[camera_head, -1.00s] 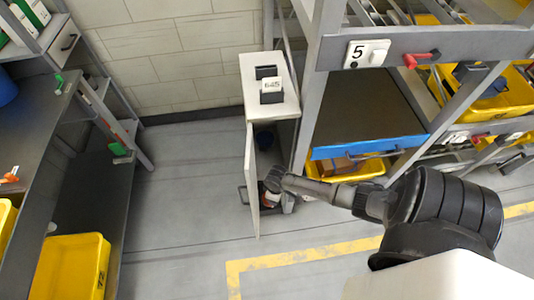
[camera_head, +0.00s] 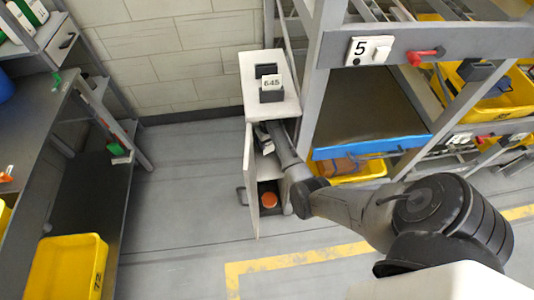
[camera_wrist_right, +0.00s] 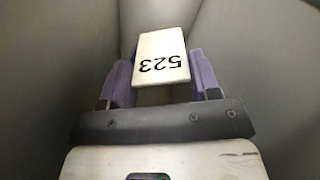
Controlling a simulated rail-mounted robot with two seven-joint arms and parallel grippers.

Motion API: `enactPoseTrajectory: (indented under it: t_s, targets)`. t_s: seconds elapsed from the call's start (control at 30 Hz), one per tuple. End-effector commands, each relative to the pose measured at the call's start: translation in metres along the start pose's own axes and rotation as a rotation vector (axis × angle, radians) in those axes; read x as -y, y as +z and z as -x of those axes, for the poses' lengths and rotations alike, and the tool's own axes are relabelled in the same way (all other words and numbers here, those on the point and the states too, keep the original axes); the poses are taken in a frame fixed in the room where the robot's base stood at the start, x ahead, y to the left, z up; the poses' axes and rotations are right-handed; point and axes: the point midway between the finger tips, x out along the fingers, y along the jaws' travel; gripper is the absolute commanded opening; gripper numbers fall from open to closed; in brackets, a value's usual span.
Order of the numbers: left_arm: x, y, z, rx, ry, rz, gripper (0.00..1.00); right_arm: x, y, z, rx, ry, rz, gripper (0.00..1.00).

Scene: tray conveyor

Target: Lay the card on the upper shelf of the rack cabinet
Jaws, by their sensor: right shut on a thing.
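The rack cabinet (camera_head: 284,110) is a narrow white unit beside the large rack, with its door (camera_head: 249,185) standing open. My right arm reaches into its upper compartment. My right gripper (camera_head: 264,138) is there, partly hidden by the cabinet top. In the right wrist view my right gripper (camera_wrist_right: 162,82) is shut on the white card (camera_wrist_right: 163,57), marked 523, with a purple finger on each side. Plain grey walls surround the card there. The upper shelf is mostly hidden in the head view, and I cannot tell whether the card touches it. My left gripper is not in view.
A dark holder with a card marked 645 (camera_head: 271,84) stands on the cabinet top. A round orange thing (camera_head: 268,200) sits in the lower compartment. The large rack's post (camera_head: 312,95) is close on the right. Open floor (camera_head: 190,190) lies to the left.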

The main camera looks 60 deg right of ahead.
Motion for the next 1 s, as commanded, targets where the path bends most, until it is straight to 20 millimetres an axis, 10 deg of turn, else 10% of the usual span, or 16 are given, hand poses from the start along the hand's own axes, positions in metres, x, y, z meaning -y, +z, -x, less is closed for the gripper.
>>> enactPoseTrajectory:
  t_s: [1.0]
  targets:
    - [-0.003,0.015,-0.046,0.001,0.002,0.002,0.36,-0.001,-0.004,-0.096,-0.001,0.000,0.006,0.34]
